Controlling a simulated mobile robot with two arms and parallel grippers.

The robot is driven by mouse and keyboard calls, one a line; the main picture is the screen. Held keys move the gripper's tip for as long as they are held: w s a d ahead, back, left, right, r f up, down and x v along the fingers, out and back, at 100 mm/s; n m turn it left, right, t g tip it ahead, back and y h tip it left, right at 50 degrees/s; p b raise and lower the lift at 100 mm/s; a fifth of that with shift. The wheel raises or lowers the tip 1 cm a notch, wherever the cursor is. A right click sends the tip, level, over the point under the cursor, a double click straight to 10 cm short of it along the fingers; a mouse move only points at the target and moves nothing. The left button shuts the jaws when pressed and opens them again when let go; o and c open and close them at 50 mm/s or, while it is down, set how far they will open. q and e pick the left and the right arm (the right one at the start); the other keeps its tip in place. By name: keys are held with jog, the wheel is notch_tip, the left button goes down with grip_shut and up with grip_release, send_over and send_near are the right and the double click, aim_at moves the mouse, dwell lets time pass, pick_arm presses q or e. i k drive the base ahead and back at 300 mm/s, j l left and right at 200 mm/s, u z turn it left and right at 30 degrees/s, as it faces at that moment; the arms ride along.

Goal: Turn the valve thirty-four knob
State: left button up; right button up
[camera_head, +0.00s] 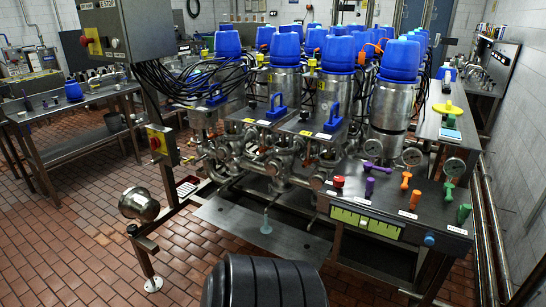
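Several coloured knobs and handles stand on the dark sloped panel (388,195) at the right. They include a red knob (338,182), a purple knob (369,187), an orange knob (414,200) and a green knob (463,213) along the front. Behind them are a purple handle (376,167), an orange handle (405,180) and a green handle (447,192). White labels sit by the front knobs, but their text is too small to read, so I cannot tell which knob is valve thirty-four. Neither of my grippers is in view.
Round pressure gauges (411,156) rise among the knobs. A green display strip (365,222) is on the panel's front. Steel valves with blue caps (400,57) stand behind. A metal plate (258,228) lies low in front. Tiled floor (70,250) is open at left.

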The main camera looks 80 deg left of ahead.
aim_at(253, 104)
jog(key=k+j, duration=0.1)
jog(key=k, duration=0.25)
jog(key=k+j, duration=0.15)
jog(key=k, duration=0.25)
jog(key=k+j+u, duration=0.1)
jog(key=u, duration=2.1)
